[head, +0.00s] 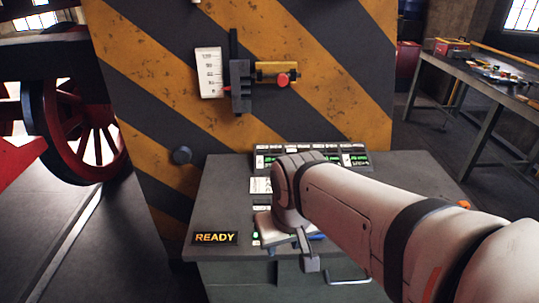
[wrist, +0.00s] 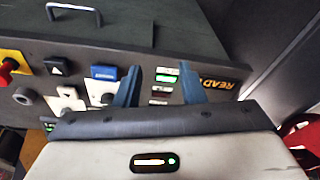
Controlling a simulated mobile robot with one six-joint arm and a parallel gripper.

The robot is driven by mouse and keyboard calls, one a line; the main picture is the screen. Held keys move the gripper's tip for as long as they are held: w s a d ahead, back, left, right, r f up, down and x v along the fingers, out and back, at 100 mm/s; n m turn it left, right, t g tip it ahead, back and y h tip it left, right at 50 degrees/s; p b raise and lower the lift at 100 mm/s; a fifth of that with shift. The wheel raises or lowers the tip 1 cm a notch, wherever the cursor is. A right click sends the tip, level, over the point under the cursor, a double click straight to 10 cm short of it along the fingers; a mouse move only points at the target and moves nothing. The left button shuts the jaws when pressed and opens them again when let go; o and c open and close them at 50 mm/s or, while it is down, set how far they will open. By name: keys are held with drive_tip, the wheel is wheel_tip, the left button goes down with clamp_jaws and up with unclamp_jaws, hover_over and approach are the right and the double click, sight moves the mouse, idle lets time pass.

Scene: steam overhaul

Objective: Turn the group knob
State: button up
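My gripper (wrist: 160,88) is open in the wrist view, its two blue-grey fingers apart over the console's control face, with nothing between them but small indicator lights (wrist: 165,79) beyond. In the head view my gripper (head: 291,250) hangs over the front of the grey console (head: 222,203). A round grey knob (wrist: 25,96) shows at the left in the wrist view, apart from the fingers; another round dark part (wrist: 66,113) is partly hidden by my gripper. I cannot read a label that marks either as the group knob.
A READY sign (head: 215,238) is at the console's left. A blue button (wrist: 104,73), arrow buttons (wrist: 60,66) and a red button on yellow (wrist: 5,71) are nearby. A striped panel (head: 330,60) stands behind; a workbench (head: 480,68) is at right.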

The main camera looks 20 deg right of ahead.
drive_tip(key=shift+s+d, duration=0.1)
drive_tip(key=shift+o, duration=0.4)
drive_tip(key=shift+o, duration=0.7)
drive_tip(key=shift+w+r, duration=0.15)
drive_tip(key=shift+w, duration=0.1)
drive_tip(key=shift+o, duration=1.4)
drive_tip(key=w+d+m+p, duration=0.1)
drive_tip(key=w+d+r+m, duration=0.1)
drive_tip(key=w+m, duration=0.1)
drive_tip(key=w+d+m+p, duration=0.1)
drive_tip(key=m, duration=0.1)
drive_tip(key=shift+w+r+g+y+p, duration=0.25)
drive_tip(key=shift+w+g+y+p, duration=0.05)
drive_tip(key=shift+w+g+y, duration=0.1)
drive_tip(key=w+d+f+m+y+p, duration=0.2)
drive_tip(key=w+d+f+m+p, duration=0.1)
drive_tip(key=w+d+m, duration=0.5)
drive_tip(key=w+d+f+m+y+p, duration=0.25)
drive_tip(key=w+d+m, duration=0.25)
drive_tip(key=d+m, duration=0.3)
drive_tip(key=shift+m+h, duration=0.4)
drive_tip(key=shift+h, duration=0.15)
drive_tip(key=x, duration=0.3)
drive_tip(key=a+p+x, duration=0.1)
drive_tip(key=x, duration=0.3)
drive_tip(key=shift+a, duration=0.1)
drive_tip(key=shift+c, duration=0.6)
